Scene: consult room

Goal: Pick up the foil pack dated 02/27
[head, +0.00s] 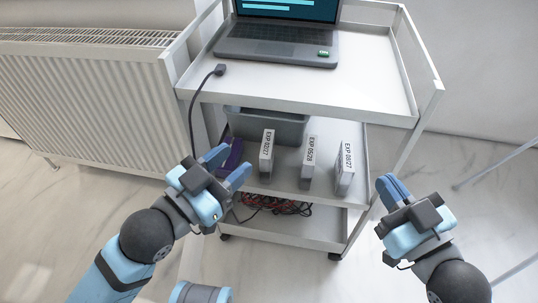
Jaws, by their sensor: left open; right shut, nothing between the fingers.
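Three upright packs stand in a row on the cart's middle shelf. The left pack (267,152), labelled EXP 02/27, is pale with a dark printed label. The middle pack (308,161) reads EXP 05/28 and the right pack (345,170) appears to read EXP 08/27. My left gripper (232,163) is open at the shelf's left front, left of the 02/27 pack and apart from it in the picture. My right gripper (386,181) is shut and empty, to the right of the cart and the packs.
A purple object (235,155) shows between my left fingers, partly hidden. A grey bin (290,130) stands behind the packs. The cart's top shelf (370,84) overhangs them and holds a laptop (277,45). Cables (285,206) lie on the bottom shelf. A radiator (85,105) is at left.

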